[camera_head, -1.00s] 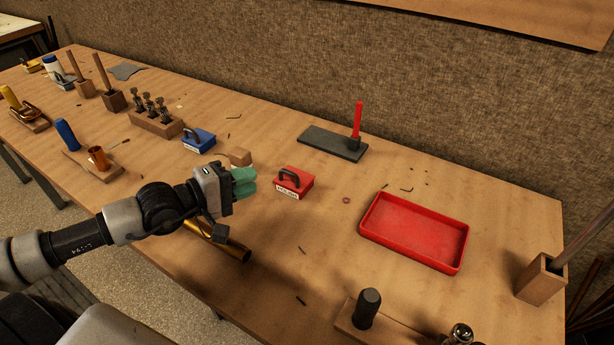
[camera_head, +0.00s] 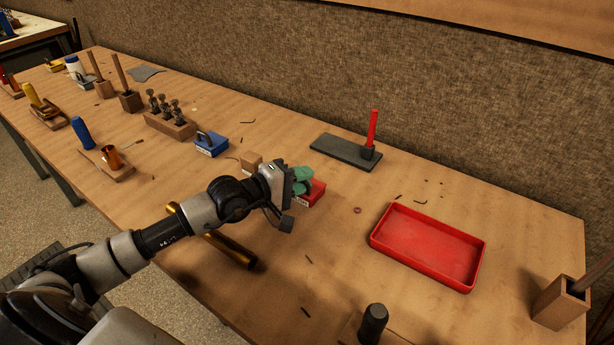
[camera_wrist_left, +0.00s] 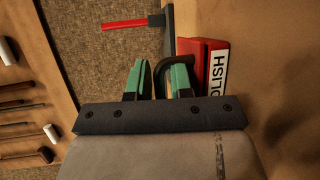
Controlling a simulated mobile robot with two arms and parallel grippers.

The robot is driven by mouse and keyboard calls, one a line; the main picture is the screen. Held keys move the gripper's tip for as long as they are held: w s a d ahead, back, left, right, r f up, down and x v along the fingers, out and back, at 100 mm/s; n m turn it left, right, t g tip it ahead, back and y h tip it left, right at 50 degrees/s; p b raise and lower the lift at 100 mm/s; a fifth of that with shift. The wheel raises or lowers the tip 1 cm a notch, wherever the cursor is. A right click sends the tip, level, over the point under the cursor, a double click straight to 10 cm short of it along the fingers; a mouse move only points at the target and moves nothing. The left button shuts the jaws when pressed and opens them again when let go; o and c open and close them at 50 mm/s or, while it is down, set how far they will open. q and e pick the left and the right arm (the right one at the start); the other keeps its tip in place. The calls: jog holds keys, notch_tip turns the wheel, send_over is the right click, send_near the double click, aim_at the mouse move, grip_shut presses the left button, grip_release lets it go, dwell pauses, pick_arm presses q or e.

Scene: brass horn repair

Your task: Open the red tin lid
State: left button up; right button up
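The red tin (camera_head: 315,192) sits on the workbench, with its lid on; part of it is hidden behind my left gripper. In the left wrist view the red tin (camera_wrist_left: 208,48) shows a white label ending in "OLISH" and a dark arched handle (camera_wrist_left: 163,68) on the lid. My left gripper (camera_head: 303,179) is at the tin's handle. In the left wrist view the green fingertips of the left gripper (camera_wrist_left: 160,80) are apart, with the near part of the handle arch between them. I cannot tell whether they touch it. My right gripper is not in view.
A red tray (camera_head: 430,245) lies right of the tin. A dark slab (camera_head: 342,152) with a red-handled tool is behind it. A blue tin (camera_head: 211,145) and a wooden block (camera_head: 251,161) stand to the left. A brass tube (camera_head: 232,250) lies in front.

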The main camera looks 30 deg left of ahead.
pick_arm(q)
jog(key=shift+w+d+f, duration=0.1)
jog(key=shift+w+d, duration=0.25)
jog(key=shift+w, duration=0.2)
grip_shut()
